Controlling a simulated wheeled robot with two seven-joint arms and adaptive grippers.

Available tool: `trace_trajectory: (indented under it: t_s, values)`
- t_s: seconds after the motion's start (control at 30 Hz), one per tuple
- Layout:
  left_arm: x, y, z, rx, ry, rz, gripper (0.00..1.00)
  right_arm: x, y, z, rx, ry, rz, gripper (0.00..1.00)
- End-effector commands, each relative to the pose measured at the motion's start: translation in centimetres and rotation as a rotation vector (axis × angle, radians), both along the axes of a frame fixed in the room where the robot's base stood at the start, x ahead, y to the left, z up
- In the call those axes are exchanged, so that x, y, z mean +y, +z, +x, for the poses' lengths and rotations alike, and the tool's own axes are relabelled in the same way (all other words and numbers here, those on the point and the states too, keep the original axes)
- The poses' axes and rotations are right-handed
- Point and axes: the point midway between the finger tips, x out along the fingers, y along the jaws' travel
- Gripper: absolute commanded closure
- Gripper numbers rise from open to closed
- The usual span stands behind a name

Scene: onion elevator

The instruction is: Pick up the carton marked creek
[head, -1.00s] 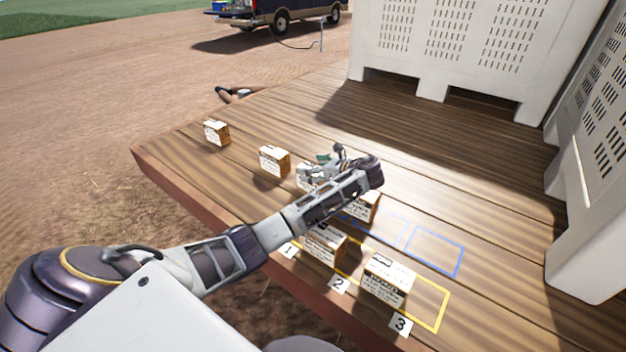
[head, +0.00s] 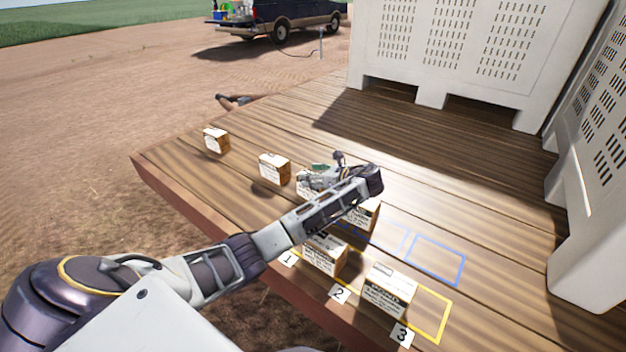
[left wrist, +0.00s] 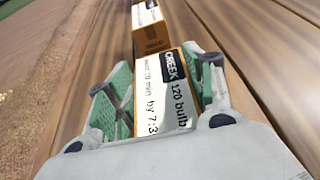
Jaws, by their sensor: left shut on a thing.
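The creek carton (left wrist: 160,90) is a small white-topped box with brown sides, and its dark label reads CREEK in the left wrist view. My left gripper (left wrist: 160,82) has its green-padded fingers on both sides of it and is shut on it. In the head view my left gripper (head: 318,175) is over the carton, which is mostly hidden beneath it and the arm. I cannot tell whether the carton is clear of the deck. My right gripper is not in view.
Two other cartons (head: 275,168) (head: 215,140) stand toward the far left of the wooden deck (head: 440,185). More cartons stand at the front (head: 388,288) (head: 325,254) and under my arm (head: 362,215). Yellow and blue outlines (head: 436,260) mark the deck. White slotted bins (head: 450,45) stand behind and right.

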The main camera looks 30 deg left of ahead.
Motion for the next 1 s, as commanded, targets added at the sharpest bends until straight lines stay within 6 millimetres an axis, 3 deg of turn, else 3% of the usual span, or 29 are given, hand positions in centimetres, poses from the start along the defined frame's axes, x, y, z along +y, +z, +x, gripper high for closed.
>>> trace_trajectory:
  t_s: [0.37, 1.0]
  values:
    - [0.0, 3.8, 0.1, -0.008, 0.0, 0.001, 0.86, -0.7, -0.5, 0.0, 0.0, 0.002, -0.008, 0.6]
    - [0.0, 15.4, 0.0, -0.005, 0.0, -0.002, 0.86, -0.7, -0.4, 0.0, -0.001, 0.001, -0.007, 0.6]
